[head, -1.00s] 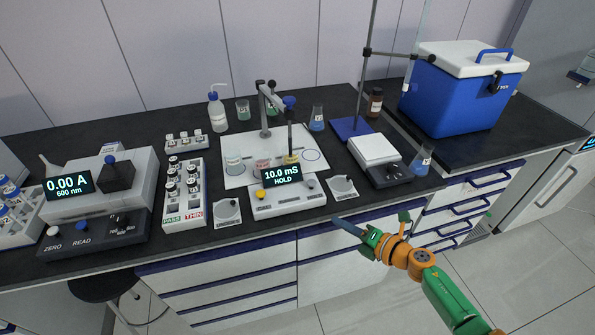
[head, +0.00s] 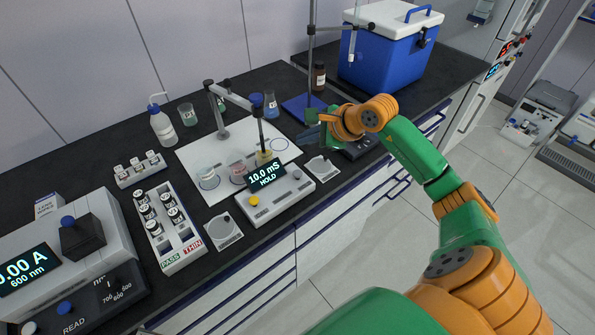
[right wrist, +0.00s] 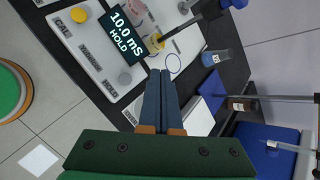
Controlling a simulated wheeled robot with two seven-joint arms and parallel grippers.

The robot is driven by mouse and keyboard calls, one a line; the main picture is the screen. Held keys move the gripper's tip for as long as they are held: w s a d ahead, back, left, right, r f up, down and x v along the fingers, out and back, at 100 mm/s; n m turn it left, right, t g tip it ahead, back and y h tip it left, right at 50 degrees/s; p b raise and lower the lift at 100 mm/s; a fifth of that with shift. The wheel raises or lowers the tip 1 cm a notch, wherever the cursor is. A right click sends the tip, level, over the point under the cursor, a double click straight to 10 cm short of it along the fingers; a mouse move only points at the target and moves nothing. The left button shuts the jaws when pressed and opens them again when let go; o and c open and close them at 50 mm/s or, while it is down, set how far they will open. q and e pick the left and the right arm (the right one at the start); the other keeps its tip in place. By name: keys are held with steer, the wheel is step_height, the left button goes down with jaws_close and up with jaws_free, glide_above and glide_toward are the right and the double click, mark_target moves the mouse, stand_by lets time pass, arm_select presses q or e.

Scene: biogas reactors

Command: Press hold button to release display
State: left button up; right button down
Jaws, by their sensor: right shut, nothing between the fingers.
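The conductivity meter (head: 285,195) is a white box on the dark bench. Its tilted display (head: 266,175) reads 10.0 mS and HOLD; it also shows in the right wrist view (right wrist: 122,32). A grey round hold button (head: 297,174) sits at the meter's right end, and shows beside the HOLD label in the right wrist view (right wrist: 125,78). A yellow button (head: 254,200) is at the other end. My right gripper (head: 308,133) is shut and empty, above the bench behind and right of the meter, apart from the button. My left gripper is not in view.
A probe stand (head: 222,132) rises behind the meter over a white mat (head: 190,152) with beakers. A balance (head: 360,146) is partly hidden behind my right arm. A vial rack (head: 170,262) and a photometer (head: 85,235) stand left. A blue cooler (head: 385,60) is behind.

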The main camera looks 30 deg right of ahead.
mark_target(297, 171)
steer(key=f+b, duration=0.4)
steer(key=f, duration=0.1)
steer(key=f+b, duration=0.2)
steer(key=f, duration=0.1)
steer(key=shift+w+a+f, duration=0.15)
steer(key=shift+a+f, duration=0.05)
steer(key=shift+a, duration=0.05)
steer(key=shift+f, duration=0.25)
stand_by(1.4)
steer(key=shift+f+b, duration=0.4)
steer(key=shift+b, duration=0.4)
steer(key=shift+f+b, duration=0.95)
stand_by(0.5)
steer(key=shift+r, duration=0.15)
steer(key=shift+r+p, duration=0.9)
steer(key=shift+r, duration=0.35)
